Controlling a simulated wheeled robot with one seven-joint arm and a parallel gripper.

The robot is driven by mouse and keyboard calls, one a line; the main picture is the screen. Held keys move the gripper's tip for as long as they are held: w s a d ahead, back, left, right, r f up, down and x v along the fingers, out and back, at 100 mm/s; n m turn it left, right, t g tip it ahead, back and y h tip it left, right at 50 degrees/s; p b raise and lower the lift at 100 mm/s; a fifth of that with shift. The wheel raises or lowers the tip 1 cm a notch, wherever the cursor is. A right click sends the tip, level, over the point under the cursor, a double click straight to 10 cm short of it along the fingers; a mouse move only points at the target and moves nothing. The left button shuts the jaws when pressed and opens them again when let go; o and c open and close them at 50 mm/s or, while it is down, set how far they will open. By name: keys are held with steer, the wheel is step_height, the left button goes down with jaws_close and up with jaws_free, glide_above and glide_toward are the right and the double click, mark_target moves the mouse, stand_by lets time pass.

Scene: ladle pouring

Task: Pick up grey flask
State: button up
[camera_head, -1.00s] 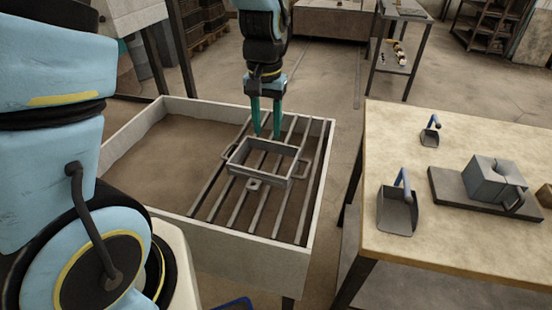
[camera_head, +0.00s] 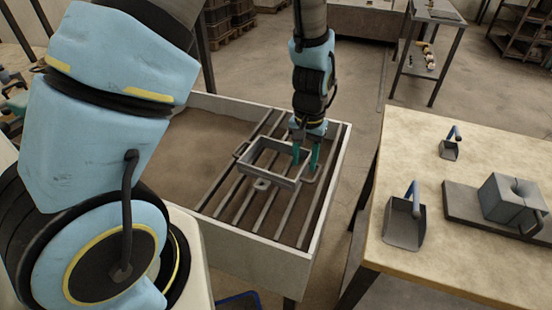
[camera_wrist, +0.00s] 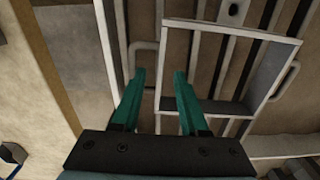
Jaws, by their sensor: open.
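The grey flask (camera_head: 268,177) is an open rectangular metal frame with a loop handle at each end. It lies on the bars over the sand bin. My gripper (camera_head: 306,157) points down at the flask's right end in the head view, with its green fingers apart and empty. In the wrist view, the flask (camera_wrist: 235,30) spans the upper right. The fingertips of my gripper (camera_wrist: 159,76) appear on either side of its near end wall, close to one handle. I cannot tell whether they touch it or how far down they reach.
The shallow bin (camera_head: 270,252) has raised pale walls and parallel metal bars (camera_head: 238,205). A table (camera_head: 455,255) to the right holds two small scoops (camera_head: 404,222) and a grey block (camera_head: 512,200) on a plate. Open sand lies left of the bars.

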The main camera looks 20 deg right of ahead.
steer(key=shift+f, duration=1.15)
jaws_close()
stand_by(0.6)
